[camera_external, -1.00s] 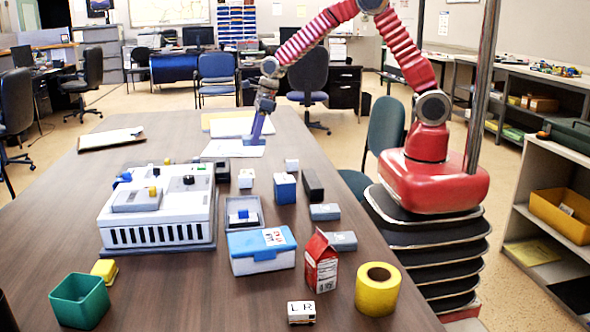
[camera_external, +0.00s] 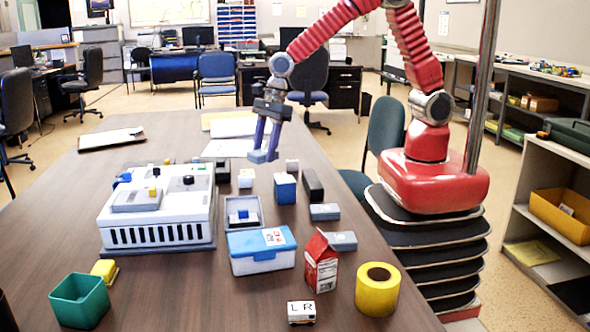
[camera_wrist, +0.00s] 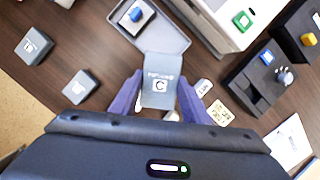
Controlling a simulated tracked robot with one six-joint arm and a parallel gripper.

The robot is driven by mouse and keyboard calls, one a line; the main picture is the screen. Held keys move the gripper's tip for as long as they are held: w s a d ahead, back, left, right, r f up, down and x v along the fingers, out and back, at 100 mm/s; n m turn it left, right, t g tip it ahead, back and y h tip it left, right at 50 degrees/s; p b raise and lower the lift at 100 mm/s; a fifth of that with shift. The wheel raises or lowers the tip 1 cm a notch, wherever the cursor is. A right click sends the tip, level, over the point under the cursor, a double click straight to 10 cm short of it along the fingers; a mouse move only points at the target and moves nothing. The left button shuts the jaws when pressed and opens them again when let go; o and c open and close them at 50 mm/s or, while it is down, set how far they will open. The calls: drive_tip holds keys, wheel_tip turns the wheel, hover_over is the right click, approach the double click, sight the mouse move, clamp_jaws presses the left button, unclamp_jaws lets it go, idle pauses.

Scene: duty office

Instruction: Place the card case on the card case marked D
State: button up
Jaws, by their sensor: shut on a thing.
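My gripper (camera_wrist: 158,98) is shut on a grey card case (camera_wrist: 160,72) with a white label reading C. In the wrist view the case sits between the two purple fingers, its top pointing away from the wrist. In the external view my gripper (camera_external: 263,156) hangs above the table near small boxes; the held case is hard to make out there. Two other grey card cases lie apart on the table, one (camera_external: 324,211) farther back and one (camera_external: 342,240) nearer. They also show in the wrist view, the nearer (camera_wrist: 34,45) and the farther (camera_wrist: 80,87); their letters are unclear.
A blue box (camera_external: 285,188), a dark block (camera_external: 312,185) and small white boxes (camera_external: 246,178) stand near my gripper. A grey tray (camera_external: 258,222), blue-lidded box (camera_external: 262,253), carton (camera_external: 321,265) and tape roll (camera_external: 377,289) are closer. A large white machine (camera_external: 157,222) is left.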

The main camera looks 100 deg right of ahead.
drive_tip(key=s+a+n+g, duration=0.1)
drive_tip(key=s+a+n, duration=0.55)
drive_tip(key=a, duration=0.35)
drive_tip(key=n+g, duration=0.3)
drive_tip(key=n, duration=0.6)
hover_over(326, 208)
drive_tip(key=shift+w+d+f+y, duration=0.25)
drive_tip(key=shift+d+f+y, duration=0.05)
drive_tip(key=shift+f+y, duration=0.1)
drive_tip(key=shift+f, duration=3.15)
drive_tip(key=shift+f, duration=1.85)
drive_tip(key=shift+f, duration=0.25)
